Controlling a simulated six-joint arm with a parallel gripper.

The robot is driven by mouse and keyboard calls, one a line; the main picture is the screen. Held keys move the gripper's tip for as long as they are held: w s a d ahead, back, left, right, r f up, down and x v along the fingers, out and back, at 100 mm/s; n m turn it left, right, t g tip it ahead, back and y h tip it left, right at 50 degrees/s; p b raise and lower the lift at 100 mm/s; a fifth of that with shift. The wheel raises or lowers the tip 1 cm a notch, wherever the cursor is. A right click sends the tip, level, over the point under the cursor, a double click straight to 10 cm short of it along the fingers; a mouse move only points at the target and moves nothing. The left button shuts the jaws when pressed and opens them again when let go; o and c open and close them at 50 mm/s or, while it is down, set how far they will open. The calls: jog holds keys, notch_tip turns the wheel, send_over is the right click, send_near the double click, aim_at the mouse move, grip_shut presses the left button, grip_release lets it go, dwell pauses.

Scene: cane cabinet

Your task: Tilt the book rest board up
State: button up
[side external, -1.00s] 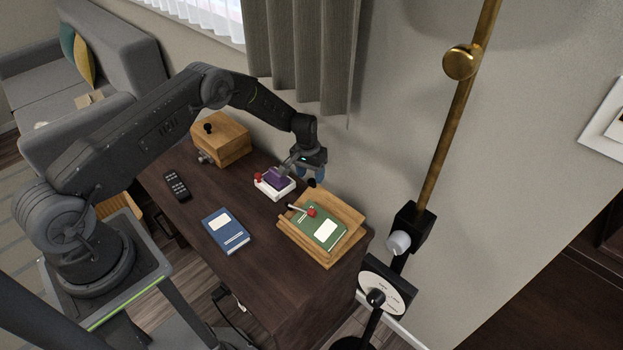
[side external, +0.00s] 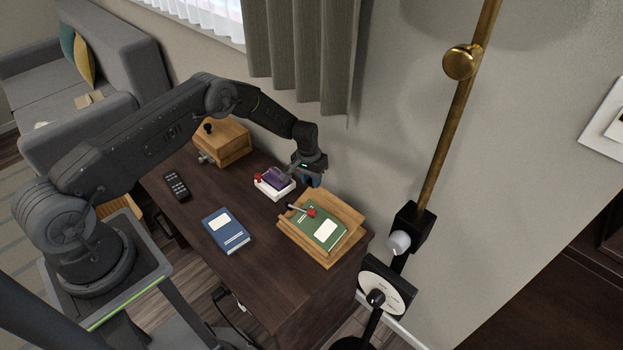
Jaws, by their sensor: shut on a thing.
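The book rest (side external: 344,245) is a light wooden frame and board at the right end of the dark desk. A green book (side external: 322,228) with a white label lies on its board, which looks low and close to flat. A small bar with a red end (side external: 307,211) lies across the book's upper left part. My gripper (side external: 313,183) is at the rest's back left corner, pointing down. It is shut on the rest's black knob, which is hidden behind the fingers.
A white box with a purple top (side external: 274,182) stands close left of the gripper. A blue book (side external: 226,231), a remote (side external: 177,186) and a wooden box (side external: 221,140) are on the desk (side external: 268,265). The wall and curtain are close behind. A brass pole (side external: 452,130) stands to the right.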

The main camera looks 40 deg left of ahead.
grip_shut()
